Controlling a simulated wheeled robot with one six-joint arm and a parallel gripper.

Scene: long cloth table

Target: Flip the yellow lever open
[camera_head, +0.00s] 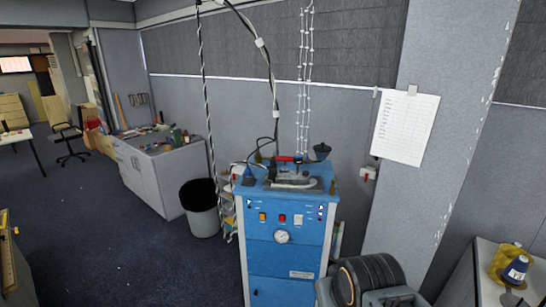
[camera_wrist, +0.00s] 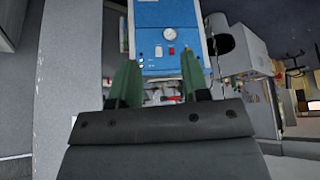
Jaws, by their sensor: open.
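A blue machine cabinet (camera_head: 286,262) stands in the middle of the head view. Its front panel carries a small orange-yellow switch (camera_head: 262,217), a red switch (camera_head: 282,219), a white one and a round gauge (camera_head: 282,237). In the wrist view the panel appears upside down, with the orange-yellow switch (camera_wrist: 186,48) right of the red one. The switch is too small to tell its position. My gripper (camera_wrist: 158,66) has two green fingers, spread apart with nothing between them. It points toward the cabinet from a distance and touches nothing. The fingers are not visible in the head view.
An iron (camera_head: 292,180) rests on the cabinet top, with cables hanging above. A black-and-white bin (camera_head: 200,209) and a cluttered grey cabinet (camera_head: 160,172) stand left. A side cabinet (camera_head: 487,287) holding yellow and blue items is at the right. Carpet (camera_head: 110,255) at left is open.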

